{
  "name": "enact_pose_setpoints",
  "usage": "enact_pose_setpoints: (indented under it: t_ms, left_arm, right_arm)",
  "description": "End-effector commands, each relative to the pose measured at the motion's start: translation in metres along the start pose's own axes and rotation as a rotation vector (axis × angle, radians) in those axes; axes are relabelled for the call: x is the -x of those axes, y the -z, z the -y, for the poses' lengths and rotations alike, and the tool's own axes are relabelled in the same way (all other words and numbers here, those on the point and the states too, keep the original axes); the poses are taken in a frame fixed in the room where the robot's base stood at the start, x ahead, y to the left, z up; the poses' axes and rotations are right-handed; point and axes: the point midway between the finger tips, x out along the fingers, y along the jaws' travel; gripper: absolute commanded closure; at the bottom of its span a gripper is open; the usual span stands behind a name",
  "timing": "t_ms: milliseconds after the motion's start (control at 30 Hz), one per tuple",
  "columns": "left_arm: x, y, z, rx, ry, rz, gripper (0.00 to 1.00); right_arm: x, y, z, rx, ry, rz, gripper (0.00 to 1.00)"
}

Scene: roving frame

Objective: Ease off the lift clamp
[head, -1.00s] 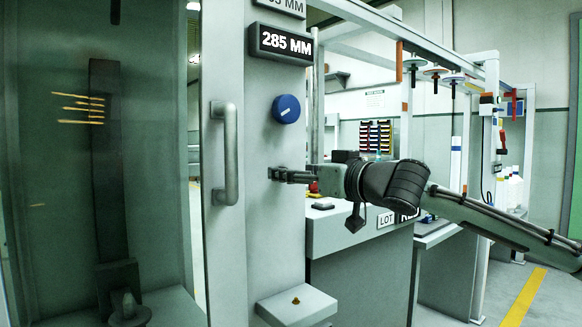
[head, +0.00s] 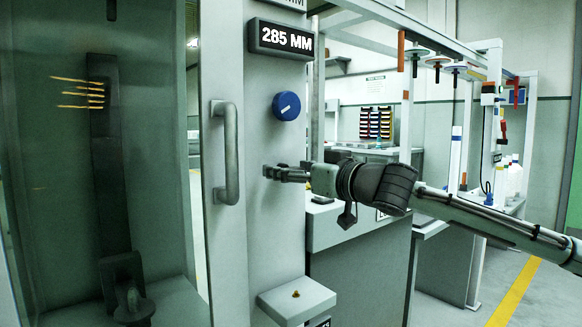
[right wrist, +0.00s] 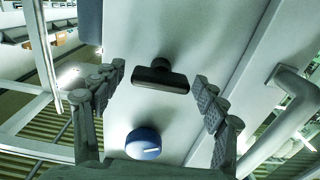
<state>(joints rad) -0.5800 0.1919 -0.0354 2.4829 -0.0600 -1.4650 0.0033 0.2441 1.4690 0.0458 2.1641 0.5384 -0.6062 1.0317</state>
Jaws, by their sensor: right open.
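The lift clamp appears to be a dark T-shaped handle (right wrist: 160,76) on the pale column in the right wrist view. In the head view it is largely hidden by my right gripper (head: 287,173), which points left at the column below the blue dial (head: 286,106). In the right wrist view the right gripper's fingers are spread, one on each side of the handle. Gaps show between fingers and handle, so it is not gripped. A display (head: 281,39) above reads 285 MM. My left gripper is not in view.
A vertical grab handle (head: 226,152) stands left of the clamp on the glazed door's frame. A small ledge (head: 297,299) with a brass-coloured stud juts out below. Grey cabinets (head: 362,265) stand behind the arm. Floor with a yellow line (head: 513,292) shows at right.

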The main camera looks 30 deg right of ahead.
Motion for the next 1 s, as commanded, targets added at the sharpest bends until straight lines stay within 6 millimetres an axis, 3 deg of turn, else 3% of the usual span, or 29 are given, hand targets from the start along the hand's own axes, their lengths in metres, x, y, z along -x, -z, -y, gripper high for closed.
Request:
enact_pose_setpoints:
  t_ms: [267,700,1000]
  left_arm:
    - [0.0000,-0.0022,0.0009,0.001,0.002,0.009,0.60]
    - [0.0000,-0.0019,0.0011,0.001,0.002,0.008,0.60]
    - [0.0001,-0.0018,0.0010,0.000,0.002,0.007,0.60]
  right_arm:
    - [-0.0002,0.0000,0.0000,0.000,0.000,0.000,0.28]
    - [-0.0001,0.0001,0.0002,0.000,0.001,0.000,0.78]
    - [-0.0001,0.0002,0.0004,0.043,0.001,0.000,0.78]
